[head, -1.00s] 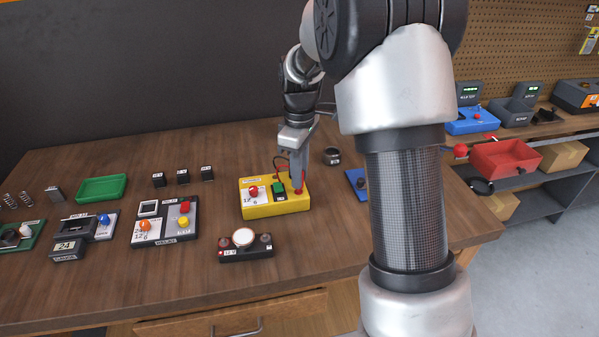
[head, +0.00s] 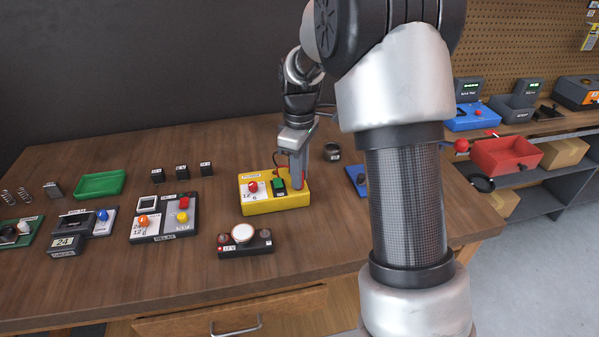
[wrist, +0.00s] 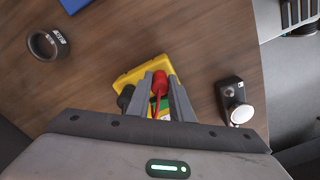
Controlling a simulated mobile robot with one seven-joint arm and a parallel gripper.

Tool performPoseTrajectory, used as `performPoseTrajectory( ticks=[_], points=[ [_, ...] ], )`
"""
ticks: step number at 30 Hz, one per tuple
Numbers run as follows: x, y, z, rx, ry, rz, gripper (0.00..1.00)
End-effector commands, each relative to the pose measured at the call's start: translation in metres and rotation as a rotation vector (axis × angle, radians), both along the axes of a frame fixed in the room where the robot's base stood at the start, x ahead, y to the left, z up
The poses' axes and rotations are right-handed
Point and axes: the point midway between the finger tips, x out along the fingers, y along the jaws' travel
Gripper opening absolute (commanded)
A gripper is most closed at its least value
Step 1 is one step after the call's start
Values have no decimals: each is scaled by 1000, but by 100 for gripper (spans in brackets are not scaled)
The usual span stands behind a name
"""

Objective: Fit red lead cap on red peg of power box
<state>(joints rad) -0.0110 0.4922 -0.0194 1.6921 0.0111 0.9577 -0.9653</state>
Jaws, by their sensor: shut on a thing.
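The yellow power box (head: 275,203) stands on the wooden bench, with a red knob (head: 252,187) and a green switch (head: 278,184) on top. My gripper (head: 297,186) points down over the box's right end, its tips close to the top face. In the wrist view my gripper (wrist: 162,88) is shut on the red lead cap (wrist: 160,84), with a red lead running from it. The yellow box (wrist: 129,80) shows beneath, with a black part (wrist: 125,97) beside the left finger. The red peg is hidden; I cannot tell whether the cap sits on it.
A dark ring-shaped thing (head: 332,153) lies behind the box, and a blue piece (head: 356,180) lies to its right. A black unit with a round white top (head: 243,234) is in front. Further panels and a green tray (head: 100,185) fill the left side.

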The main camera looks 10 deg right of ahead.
Motion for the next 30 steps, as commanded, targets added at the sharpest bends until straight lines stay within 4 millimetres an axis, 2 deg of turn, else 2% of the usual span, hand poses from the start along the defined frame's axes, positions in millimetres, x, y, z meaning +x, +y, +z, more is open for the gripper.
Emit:
performPoseTrajectory(
  ticks=[6, 7, 10, 16, 19, 30],
  points=[
    [0, 0, -1, 0, 0, 0, 0],
    [0, 0, -1, 0, 0, 0, 24],
    [0, 0, -1, 0, 0, 0, 41],
    [0, 0, -1, 0, 0, 0, 41],
    [0, 0, -1, 0, 0, 0, 56],
    [0, 0, 2, 0, 0, 0, 57]
  ],
)
